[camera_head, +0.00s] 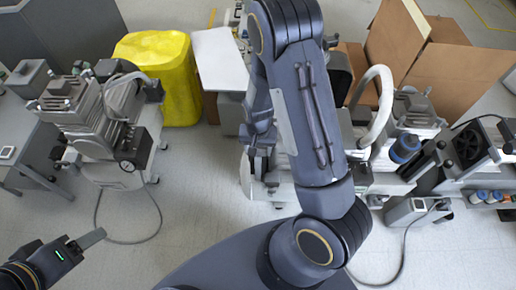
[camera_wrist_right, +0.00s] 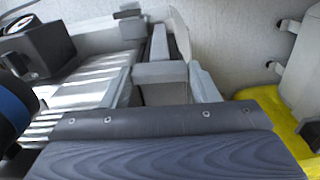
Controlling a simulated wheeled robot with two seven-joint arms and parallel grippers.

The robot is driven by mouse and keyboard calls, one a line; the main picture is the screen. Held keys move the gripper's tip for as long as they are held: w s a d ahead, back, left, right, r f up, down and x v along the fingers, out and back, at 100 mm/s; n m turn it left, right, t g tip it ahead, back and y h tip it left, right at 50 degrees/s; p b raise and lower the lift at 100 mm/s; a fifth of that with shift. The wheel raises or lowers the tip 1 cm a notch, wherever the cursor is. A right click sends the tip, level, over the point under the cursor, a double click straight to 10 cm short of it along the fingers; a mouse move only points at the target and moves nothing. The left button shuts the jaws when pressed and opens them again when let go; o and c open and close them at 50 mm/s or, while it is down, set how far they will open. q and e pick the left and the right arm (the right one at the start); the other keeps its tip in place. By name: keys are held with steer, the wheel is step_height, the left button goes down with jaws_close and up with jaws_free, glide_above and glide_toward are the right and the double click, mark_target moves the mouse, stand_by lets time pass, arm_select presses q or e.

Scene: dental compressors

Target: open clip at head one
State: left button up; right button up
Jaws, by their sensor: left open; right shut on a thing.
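My right arm folds down in the middle of the head view. Its dark gripper (camera_head: 262,150) is low over the middle compressor (camera_head: 280,187), which the arm largely hides. In the right wrist view the right gripper (camera_wrist_right: 160,78) has light grey fingers around a small grey block-like piece (camera_wrist_right: 160,72), likely the clip. The fingers are shut on it, beside the ribbed metal compressor head (camera_wrist_right: 85,85). I cannot make out the clip in the head view. My left gripper (camera_head: 88,240) is open and empty at the lower left, away from the machines.
Another compressor (camera_head: 112,115) stands at the left, its hose looping on the floor. More machines (camera_head: 478,150) stand at the right. The floor between the left and middle compressors is clear.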

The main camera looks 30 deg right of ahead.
steer(key=shift+n, duration=0.4)
steer(key=o, duration=1)
steer(key=shift+r+p, duration=0.75)
steer(key=shift+r, duration=3.15)
